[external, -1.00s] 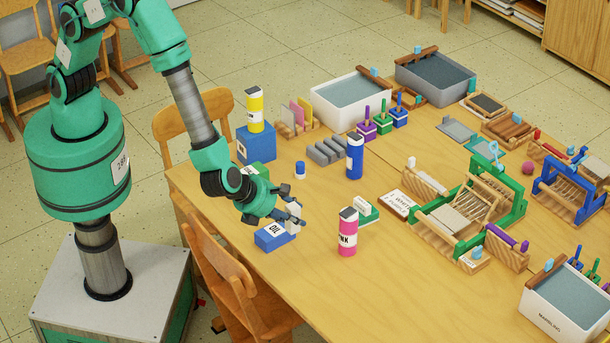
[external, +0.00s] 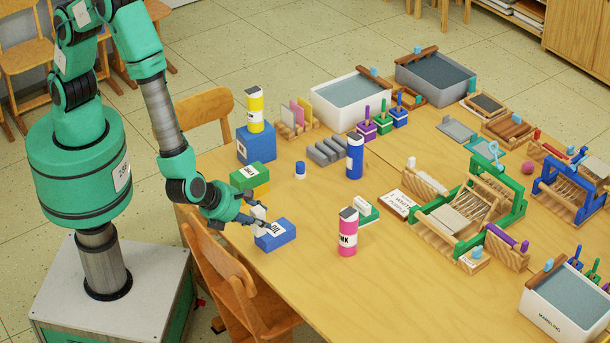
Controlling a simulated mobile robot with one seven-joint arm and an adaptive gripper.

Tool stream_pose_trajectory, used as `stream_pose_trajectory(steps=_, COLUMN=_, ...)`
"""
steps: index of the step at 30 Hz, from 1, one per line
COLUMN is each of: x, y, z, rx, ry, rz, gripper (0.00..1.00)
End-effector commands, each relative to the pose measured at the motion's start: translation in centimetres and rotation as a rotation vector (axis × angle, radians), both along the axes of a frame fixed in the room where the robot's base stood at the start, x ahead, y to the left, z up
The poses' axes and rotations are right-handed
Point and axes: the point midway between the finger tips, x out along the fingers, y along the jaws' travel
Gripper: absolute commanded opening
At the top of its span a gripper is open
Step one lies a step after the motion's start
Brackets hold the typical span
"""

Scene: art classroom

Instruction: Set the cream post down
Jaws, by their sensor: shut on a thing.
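The cream post (external: 259,213) is a small pale upright block, partly covered by the dark fingers. My gripper (external: 259,222) is shut on it, at the near left part of the table, just behind and left of the blue OIL block (external: 283,236). The post's lower end is hidden by a finger and the block, so I cannot tell whether it touches the block or the table.
A green block on a yellow one (external: 261,189) stands behind my gripper. A pink bottle (external: 348,235) and a green block with a white piece (external: 365,213) are to the right. Bare tabletop (external: 305,207) lies between. A wooden chair (external: 240,290) is at the near edge.

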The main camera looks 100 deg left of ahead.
Motion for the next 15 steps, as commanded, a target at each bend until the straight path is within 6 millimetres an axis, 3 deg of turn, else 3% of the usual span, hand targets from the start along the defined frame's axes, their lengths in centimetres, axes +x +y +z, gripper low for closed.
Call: stream_pose_trajectory(steps=15, x=0.0, y=0.0, z=-6.5, rx=0.001, ry=0.002, rz=-0.001, gripper=0.00)
